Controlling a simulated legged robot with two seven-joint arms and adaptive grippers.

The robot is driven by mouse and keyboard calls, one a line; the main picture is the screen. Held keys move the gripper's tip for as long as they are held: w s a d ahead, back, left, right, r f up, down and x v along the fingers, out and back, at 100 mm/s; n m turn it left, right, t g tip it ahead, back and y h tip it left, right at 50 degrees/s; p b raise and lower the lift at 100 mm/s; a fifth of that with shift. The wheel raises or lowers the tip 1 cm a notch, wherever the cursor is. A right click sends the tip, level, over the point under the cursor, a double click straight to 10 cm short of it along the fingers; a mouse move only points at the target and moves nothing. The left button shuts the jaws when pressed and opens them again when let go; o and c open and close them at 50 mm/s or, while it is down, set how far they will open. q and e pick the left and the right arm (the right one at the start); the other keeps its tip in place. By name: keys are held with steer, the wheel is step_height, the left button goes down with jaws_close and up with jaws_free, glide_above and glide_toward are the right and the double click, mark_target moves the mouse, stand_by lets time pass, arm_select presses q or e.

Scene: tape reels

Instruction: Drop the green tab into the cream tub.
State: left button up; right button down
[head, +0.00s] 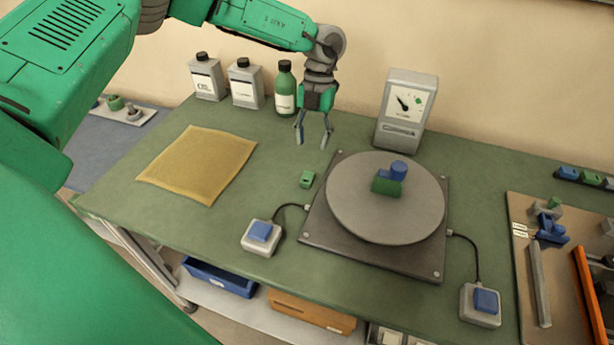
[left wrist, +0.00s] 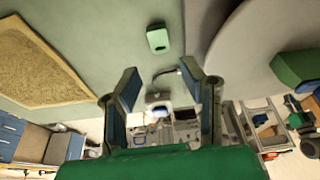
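The green tab (head: 307,179) is a small green block with a hole or dark spot on top. It lies on the green bench just left of the turntable, and shows in the left wrist view (left wrist: 158,38) beyond the fingertips. My left gripper (head: 312,141) is open and empty, held above the bench behind the tab; its two spread fingers also show in the left wrist view (left wrist: 170,82). I see no cream tub in either view. My right gripper is not in view.
A grey turntable (head: 375,222) carries a green block (head: 384,187) with a blue cylinder (head: 398,170). Blue-button boxes (head: 262,232) (head: 485,301) are cabled to it. Bottles (head: 285,90) and a gauge (head: 408,108) stand behind. A yellow cloth (head: 198,162) lies left.

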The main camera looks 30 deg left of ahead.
arm_select(q)
glide_above(307, 176)
steer(key=w, duration=0.2)
steer(key=x, duration=0.4)
steer(key=shift+w+f, duration=0.25)
steer(key=shift+w, duration=0.05)
steer(key=x, duration=0.1)
steer(key=p+x, duration=0.1)
steer(key=x, duration=0.3)
steer(key=shift+a+f, duration=0.15)
steer(key=shift+a, duration=0.25)
steer(key=c, duration=0.5)
steer(key=shift+c, duration=0.2)
